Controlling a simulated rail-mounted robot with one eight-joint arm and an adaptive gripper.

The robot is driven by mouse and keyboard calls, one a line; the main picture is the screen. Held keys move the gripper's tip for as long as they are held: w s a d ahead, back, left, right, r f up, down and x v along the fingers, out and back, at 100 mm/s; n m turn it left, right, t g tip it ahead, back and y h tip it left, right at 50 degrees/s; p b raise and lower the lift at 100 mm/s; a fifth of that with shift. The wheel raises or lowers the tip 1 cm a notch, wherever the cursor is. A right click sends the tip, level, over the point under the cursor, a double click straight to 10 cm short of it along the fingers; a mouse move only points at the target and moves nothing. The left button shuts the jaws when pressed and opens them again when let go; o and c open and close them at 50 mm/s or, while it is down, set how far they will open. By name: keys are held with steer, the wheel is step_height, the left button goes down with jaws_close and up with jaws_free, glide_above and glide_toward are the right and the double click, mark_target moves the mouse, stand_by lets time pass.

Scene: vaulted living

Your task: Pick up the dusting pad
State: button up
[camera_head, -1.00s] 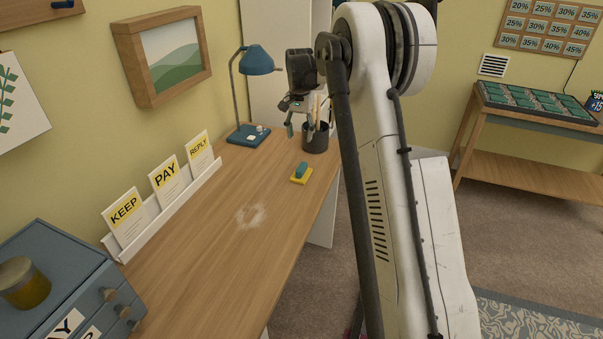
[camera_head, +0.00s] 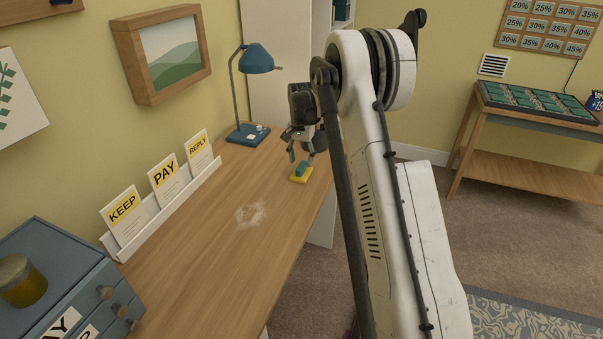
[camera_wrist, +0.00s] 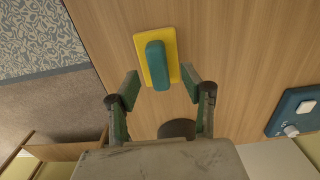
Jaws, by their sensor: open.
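The dusting pad (camera_head: 301,173) has a yellow base and a teal grip on top. It lies flat on the wooden desk near its right edge. In the wrist view the pad (camera_wrist: 142,50) is at the upper middle, just beyond the fingertips. My gripper (camera_head: 301,156) is above the pad in the head view, pointing down, with its fingers apart and nothing between them. In the wrist view the fingertips (camera_wrist: 160,86) stand to either side of the pad's teal grip, close to its near end. I cannot tell the exact height gap.
A blue lamp (camera_head: 256,62) stands at the desk's far end. The dark pencil cup (camera_wrist: 177,129) is close to my fingers and mostly hidden by my arm in the head view. A white card rack (camera_head: 165,210) lines the wall side. The middle desk is clear except a pale dusty patch (camera_head: 251,214).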

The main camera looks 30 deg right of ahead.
mark_target(302, 165)
step_height(302, 165, down, 4)
steer(key=shift+r, duration=0.25)
jaws_close()
steer(key=shift+r, duration=0.1)
steer(key=shift+r, duration=0.45)
steer(key=r, duration=0.2)
steer(key=a+r, duration=0.1)
steer(key=shift+s+r, duration=0.2)
steer(key=shift+r, duration=0.2)
steer(key=s+a+r+p, duration=0.1)
steer(key=s+a+r, duration=0.2)
steer(key=a+r, duration=0.3)
steer(key=a, duration=0.4)
steer(key=shift+s+r, duration=0.1)
